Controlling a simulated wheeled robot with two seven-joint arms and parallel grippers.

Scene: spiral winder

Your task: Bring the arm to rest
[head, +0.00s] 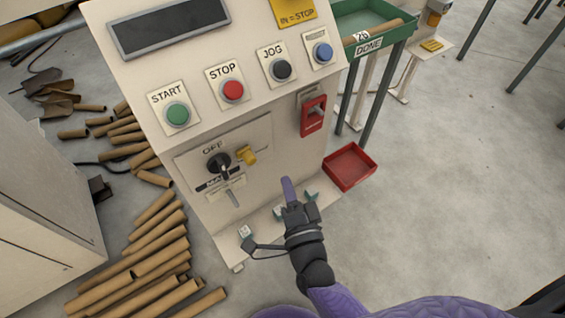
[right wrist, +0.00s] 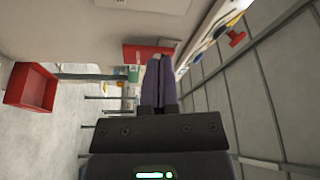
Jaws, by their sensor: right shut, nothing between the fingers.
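My right arm reaches in from the bottom of the head view. Its gripper (head: 287,183) is shut and empty, with the purple fingers together and pointing up at the lower front of the cream control cabinet (head: 262,150). I cannot tell the exact gap to the cabinet. In the right wrist view the shut fingers (right wrist: 158,68) show in the middle with nothing between them. My left gripper is not in view.
The cabinet has green START (head: 178,114), red STOP (head: 233,91) and black JOG (head: 283,70) buttons, and a black rotary switch (head: 219,164). A red tray (head: 350,167) sits low at right. Cardboard tubes (head: 135,275) lie at left. Floor at right is clear.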

